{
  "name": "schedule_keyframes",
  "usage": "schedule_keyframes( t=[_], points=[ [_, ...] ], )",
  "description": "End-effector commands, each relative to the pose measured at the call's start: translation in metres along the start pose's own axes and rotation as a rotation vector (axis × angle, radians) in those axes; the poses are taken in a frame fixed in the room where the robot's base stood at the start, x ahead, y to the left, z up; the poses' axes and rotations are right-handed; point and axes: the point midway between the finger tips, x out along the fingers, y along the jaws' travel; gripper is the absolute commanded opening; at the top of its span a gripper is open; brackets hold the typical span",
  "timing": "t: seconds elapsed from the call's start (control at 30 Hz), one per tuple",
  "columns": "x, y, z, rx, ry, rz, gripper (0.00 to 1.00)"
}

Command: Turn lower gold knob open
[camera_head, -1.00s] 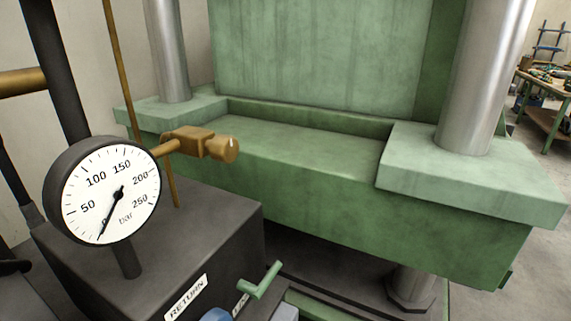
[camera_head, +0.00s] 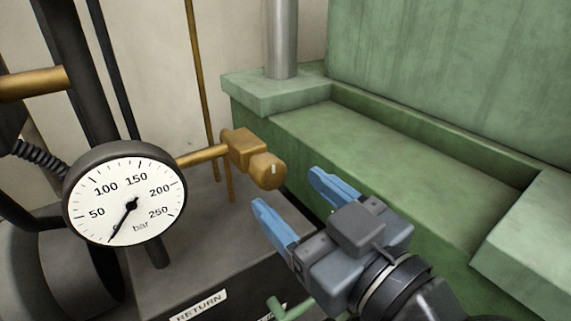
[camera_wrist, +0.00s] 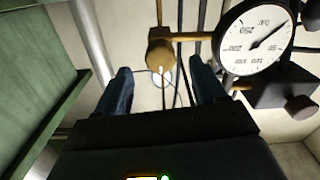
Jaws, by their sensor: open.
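The gold knob (camera_head: 268,171) sits at the end of a gold valve body and pipe (camera_head: 205,155), beside the pressure gauge in the head view. My gripper (camera_head: 289,196) is open and empty. Its blue fingers point at the knob from the lower right, with a small gap left. In the wrist view the knob (camera_wrist: 160,56) lies ahead, between and beyond the two fingertips (camera_wrist: 160,72). The pale mark shows there too.
The round pressure gauge (camera_head: 125,195) reads near zero, left of the knob. A dark box with a RETURN label (camera_head: 198,305) stands below. A green handle (camera_head: 290,308) is partly behind my gripper. The green press bed (camera_head: 400,160) lies to the right. A thin gold rod (camera_head: 196,70) rises behind the valve.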

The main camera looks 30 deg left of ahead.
Motion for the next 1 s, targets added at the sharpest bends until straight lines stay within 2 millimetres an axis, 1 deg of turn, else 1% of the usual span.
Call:
schedule_keyframes(
  t=[0.03,0.1,0.33,0.5,0.77,1.0],
  points=[
    [0.009,0.0,-0.003,0.0,0.001,-0.002,0.7],
    [0.02,0.0,-0.003,0.001,0.0,-0.002,0.7],
    [0.051,0.0,-0.002,0.002,0.0,0.0,0.7],
    [0.061,0.001,0.0,0.001,0.0,0.003,0.7],
    [0.062,0.001,0.0,0.001,0.0,0.003,0.7],
    [0.062,0.001,0.0,0.001,0.0,0.003,0.48]
  ],
)
